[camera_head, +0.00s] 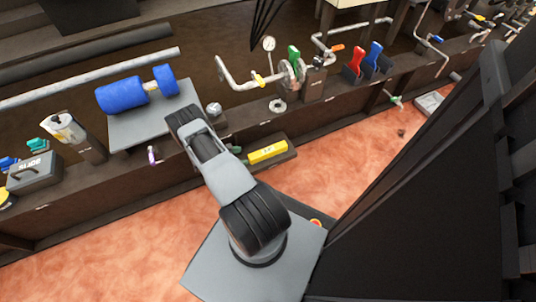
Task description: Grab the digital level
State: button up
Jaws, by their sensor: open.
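A yellow bar-shaped tool (268,151) with a small dark marking looks like the digital level. It lies on a low dark ledge to the right of my arm, and its left end is close to a small green item partly hidden by the arm. My arm rises from its grey base and reaches up and left over the bench front. My gripper cannot be made out; the arm's own links appear to hide it. Nothing is seen touching the yellow tool.
A blue roller-like object (135,91) rests on a grey plate (127,133) at the upper left. A grey case (35,173) sits at far left. Pipes with a gauge (269,43) and red (355,60) and blue (374,55) items stand behind. Reddish floor is clear in front.

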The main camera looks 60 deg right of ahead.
aim_at(258, 154)
jog(key=shift+b+x, duration=1.55)
jog(key=shift+x, duration=2.8)
jog(key=shift+s, duration=0.1)
jog(key=shift+c, duration=0.4)
jog(key=c, duration=1.1)
